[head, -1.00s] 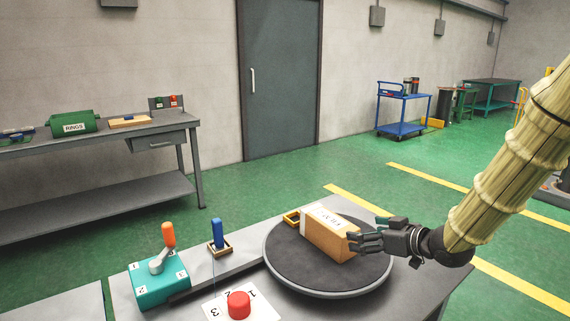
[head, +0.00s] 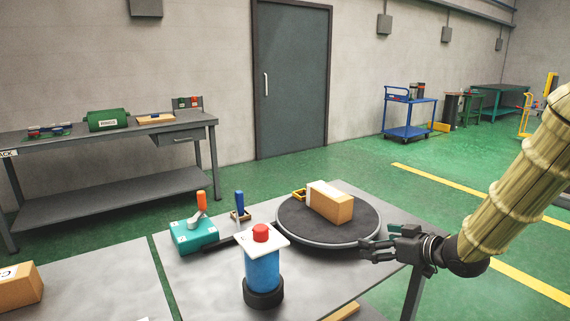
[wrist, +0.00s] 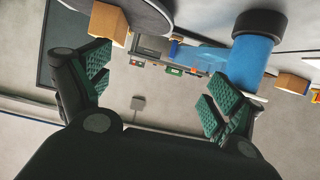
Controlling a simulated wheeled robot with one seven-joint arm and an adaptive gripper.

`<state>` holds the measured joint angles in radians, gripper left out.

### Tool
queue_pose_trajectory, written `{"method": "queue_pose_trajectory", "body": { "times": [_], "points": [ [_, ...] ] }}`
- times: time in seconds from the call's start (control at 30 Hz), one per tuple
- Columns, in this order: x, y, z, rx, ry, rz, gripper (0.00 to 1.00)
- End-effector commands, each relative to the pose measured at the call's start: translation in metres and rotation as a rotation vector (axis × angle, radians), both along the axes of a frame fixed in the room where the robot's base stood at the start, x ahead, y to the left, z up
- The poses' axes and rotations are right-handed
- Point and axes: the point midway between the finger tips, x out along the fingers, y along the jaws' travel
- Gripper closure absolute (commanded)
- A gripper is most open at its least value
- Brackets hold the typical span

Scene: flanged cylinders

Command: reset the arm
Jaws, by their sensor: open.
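My gripper (head: 378,245) is open and empty in the head view, just past the right front edge of the round turntable (head: 290,232). My arm reaches in from the right. In the wrist view the two green-padded fingers (wrist: 155,90) stand wide apart with nothing between them. A cardboard box (head: 332,203) lies on the turntable, apart from the fingers. The wrist view appears upside down; the box (wrist: 108,22) shows there at the upper left, and a blue cylinder (wrist: 250,65) shows beyond the right finger.
The blue cylinder (head: 262,270) with a red knob (head: 260,232) stands on the front table. A teal lever box (head: 194,237) and a blue-handled tool (head: 239,204) are left of the turntable. Another box (head: 18,287) is at lower left. A grey bench (head: 110,188) stands behind.

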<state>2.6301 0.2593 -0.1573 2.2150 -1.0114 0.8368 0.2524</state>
Motion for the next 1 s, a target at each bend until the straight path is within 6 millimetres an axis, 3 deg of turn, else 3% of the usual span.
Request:
{"method": "queue_pose_trajectory", "body": {
  "times": [0.37,0.57,0.77,1.0],
  "points": [
    [-0.013,0.005,-0.05,0.002,0.103,-0.054,0.08],
    [-0.028,0.01,-0.091,-0.002,0.188,-0.095,0.08],
    [-0.062,0.014,-0.155,-0.016,0.33,-0.168,0.08],
    [-0.126,0.018,-0.236,-0.054,0.528,-0.268,0.08]
  ]
}}
